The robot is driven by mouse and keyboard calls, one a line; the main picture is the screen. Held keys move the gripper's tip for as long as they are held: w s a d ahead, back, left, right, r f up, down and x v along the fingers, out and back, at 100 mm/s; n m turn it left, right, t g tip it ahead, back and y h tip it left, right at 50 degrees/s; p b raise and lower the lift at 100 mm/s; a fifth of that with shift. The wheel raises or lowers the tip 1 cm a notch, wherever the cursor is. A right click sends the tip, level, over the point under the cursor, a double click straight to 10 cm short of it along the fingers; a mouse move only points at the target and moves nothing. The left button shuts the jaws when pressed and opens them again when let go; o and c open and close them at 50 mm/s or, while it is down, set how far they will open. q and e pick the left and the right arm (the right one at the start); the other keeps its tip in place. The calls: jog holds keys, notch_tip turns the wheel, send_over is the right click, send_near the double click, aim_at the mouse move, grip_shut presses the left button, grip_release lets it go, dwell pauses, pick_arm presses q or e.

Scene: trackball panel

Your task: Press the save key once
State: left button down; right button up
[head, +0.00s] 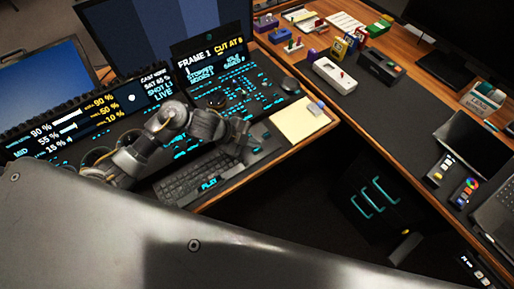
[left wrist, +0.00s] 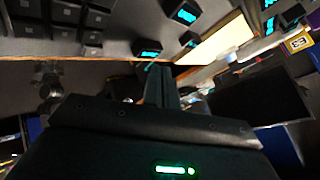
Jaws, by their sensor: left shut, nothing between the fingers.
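The control panel (head: 232,103) carries many small keys with cyan-lit labels, below a screen (head: 212,58) headed "FRAME 1 CUT AT 8". I cannot read which key is the save key. My left gripper (head: 243,153) reaches over the right part of the panel, near its front edge, and covers some keys. Its fingers are shut and empty. In the left wrist view the closed fingers (left wrist: 161,86) point toward the panel, close to a cyan-lit key (left wrist: 150,53). Whether the tips touch a key cannot be told. My right gripper is not in view.
A keyboard (head: 190,181) lies in front of the panel, left of a pale notepad (head: 300,120). A black mouse (head: 290,85) sits behind the notepad. A second desk at right holds a white device (head: 334,74) and a tablet (head: 474,140). A dark gap separates the desks.

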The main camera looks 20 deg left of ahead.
pick_arm(q)
jog(key=shift+f, duration=0.2)
dwell(0.4)
jog(key=shift+f, duration=0.25)
jog(key=shift+f+b, duration=0.55)
jog(key=shift+b, duration=0.1)
dwell(0.6)
jog(key=shift+r, duration=0.1)
jog(key=shift+r+p, duration=0.9)
jog(key=shift+p, duration=0.15)
notch_tip(320, 180, up, 5)
jog(key=p, duration=0.5)
